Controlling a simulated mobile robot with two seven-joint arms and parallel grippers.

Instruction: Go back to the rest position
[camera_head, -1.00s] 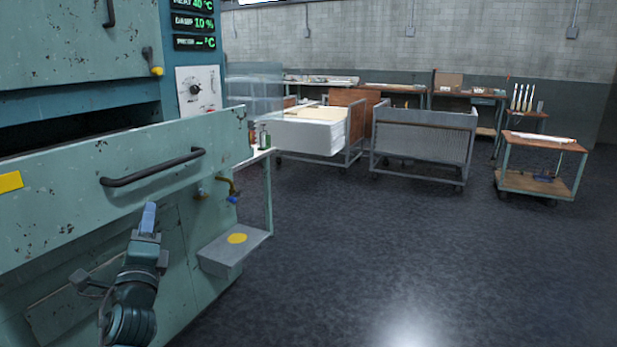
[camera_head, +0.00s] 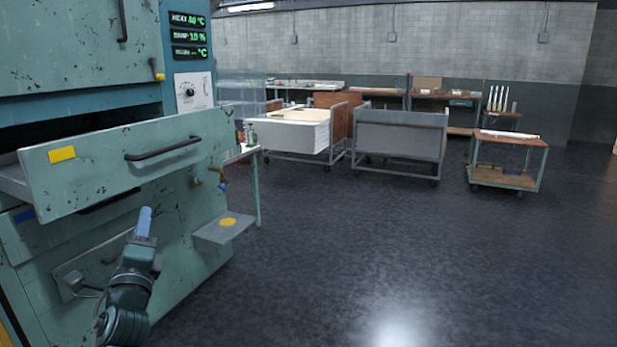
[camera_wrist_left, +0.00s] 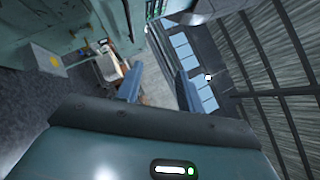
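My left gripper (camera_head: 145,220) is in the lower left of the head view, in front of the green machine (camera_head: 190,245). In the left wrist view its two blue-grey fingers (camera_wrist_left: 157,80) stand apart with nothing held between them. In the head view the fingers point up and overlap, below the machine's pulled-out drawer (camera_head: 95,180) with its black handle (camera_head: 163,149). I cannot tell exactly how far the gripper is from the machine. My right gripper does not show in either view.
A grey step with a yellow spot (camera_head: 222,229) juts from the machine's side. Wheeled carts stand further back, among them a mesh-sided one (camera_head: 400,140) and a small wooden-topped one (camera_head: 512,139). The dark floor (camera_head: 400,250) in the middle and right is clear.

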